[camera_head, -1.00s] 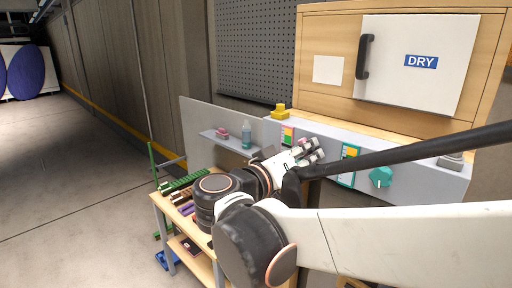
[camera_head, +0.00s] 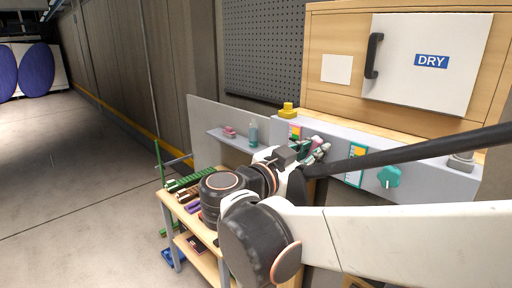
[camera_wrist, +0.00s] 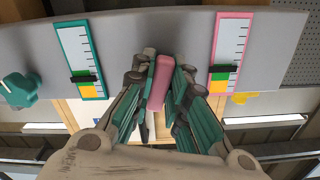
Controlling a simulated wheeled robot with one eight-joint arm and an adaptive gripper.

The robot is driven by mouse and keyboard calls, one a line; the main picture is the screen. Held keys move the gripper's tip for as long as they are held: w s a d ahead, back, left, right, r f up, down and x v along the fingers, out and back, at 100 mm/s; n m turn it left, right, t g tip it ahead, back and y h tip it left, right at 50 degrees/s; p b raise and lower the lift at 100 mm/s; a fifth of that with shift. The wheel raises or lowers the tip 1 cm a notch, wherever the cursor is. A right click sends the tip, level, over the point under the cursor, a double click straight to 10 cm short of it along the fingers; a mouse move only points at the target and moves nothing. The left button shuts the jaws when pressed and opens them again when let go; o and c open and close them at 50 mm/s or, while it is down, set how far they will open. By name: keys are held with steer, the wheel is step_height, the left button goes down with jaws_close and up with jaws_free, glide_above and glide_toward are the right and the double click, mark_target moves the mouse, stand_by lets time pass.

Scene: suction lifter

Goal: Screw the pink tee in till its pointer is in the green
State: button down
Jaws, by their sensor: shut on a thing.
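The pink tee (camera_wrist: 160,82) is between the fingers of my gripper (camera_wrist: 161,90) in the wrist view, its bar upright in that picture. My gripper is shut on it, close to the grey panel. In the head view my gripper (camera_head: 318,150) is at the panel and mostly hides the tee. The pink-framed gauge (camera_wrist: 246,32) is right of the tee in the wrist view. Its black pointer (camera_wrist: 221,69) lies at the green patch (camera_wrist: 220,77), on the side toward the white scale. It also shows partly in the head view (camera_head: 295,132).
A teal-framed gauge (camera_wrist: 61,45) and a teal knob (camera_wrist: 18,90) are left of my gripper in the wrist view. A yellow knob (camera_head: 288,110) stands on the panel's top. A cart (camera_head: 169,203) with parts stands lower left. A wooden cabinet (camera_head: 350,88) has a DRY door.

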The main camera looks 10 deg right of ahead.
steer(key=shift+w+f+m, duration=0.1)
steer(key=shift+m, duration=0.9)
steer(key=c, duration=1.6)
jaws_free()
steer(key=shift+o, duration=0.2)
steer(key=shift+a, duration=0.15)
steer(key=v, duration=1.2)
